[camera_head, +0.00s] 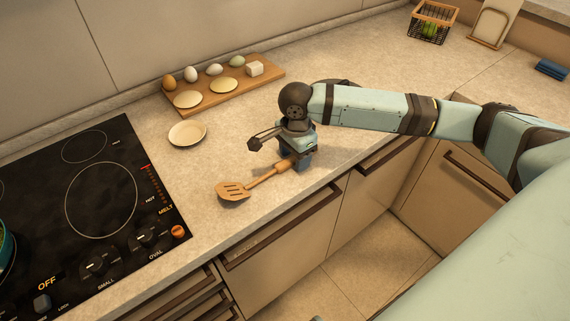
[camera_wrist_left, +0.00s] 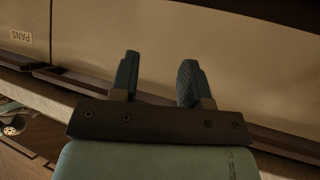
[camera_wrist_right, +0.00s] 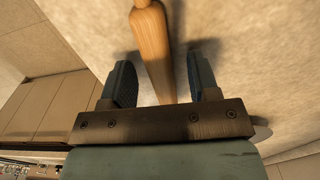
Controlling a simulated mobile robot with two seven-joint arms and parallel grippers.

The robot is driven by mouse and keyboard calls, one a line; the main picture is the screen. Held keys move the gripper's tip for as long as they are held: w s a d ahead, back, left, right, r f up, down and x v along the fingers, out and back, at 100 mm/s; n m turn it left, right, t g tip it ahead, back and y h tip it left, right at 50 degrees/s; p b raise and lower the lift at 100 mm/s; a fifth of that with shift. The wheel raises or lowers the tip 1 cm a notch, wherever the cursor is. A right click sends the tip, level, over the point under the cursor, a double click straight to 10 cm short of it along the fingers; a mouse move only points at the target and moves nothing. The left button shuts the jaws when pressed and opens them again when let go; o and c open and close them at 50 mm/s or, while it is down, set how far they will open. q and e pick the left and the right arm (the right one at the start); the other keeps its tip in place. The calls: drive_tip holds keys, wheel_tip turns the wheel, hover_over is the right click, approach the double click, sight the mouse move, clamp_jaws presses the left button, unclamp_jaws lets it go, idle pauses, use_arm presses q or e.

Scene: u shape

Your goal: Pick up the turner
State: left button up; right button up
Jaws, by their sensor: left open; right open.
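The wooden turner (camera_head: 235,190) lies on the counter near its front edge, its slotted head to the left and its handle pointing up and right. My right gripper (camera_head: 298,163) is over the handle end. In the right wrist view the turner's handle (camera_wrist_right: 152,50) runs between the two open fingers of my right gripper (camera_wrist_right: 160,85), with a gap on each side. My left gripper (camera_wrist_left: 157,80) is open and empty in the left wrist view, in front of cabinet fronts. It does not show in the head view.
A cooktop (camera_head: 95,205) with a pot at its left edge lies left of the turner. A small plate (camera_head: 187,134) and a wooden board (camera_head: 225,83) with eggs stand behind. A wire basket (camera_head: 432,22) is at the back right. Drawer handles (camera_head: 283,227) line the counter front.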

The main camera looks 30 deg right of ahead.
drive_tip(key=c, duration=1)
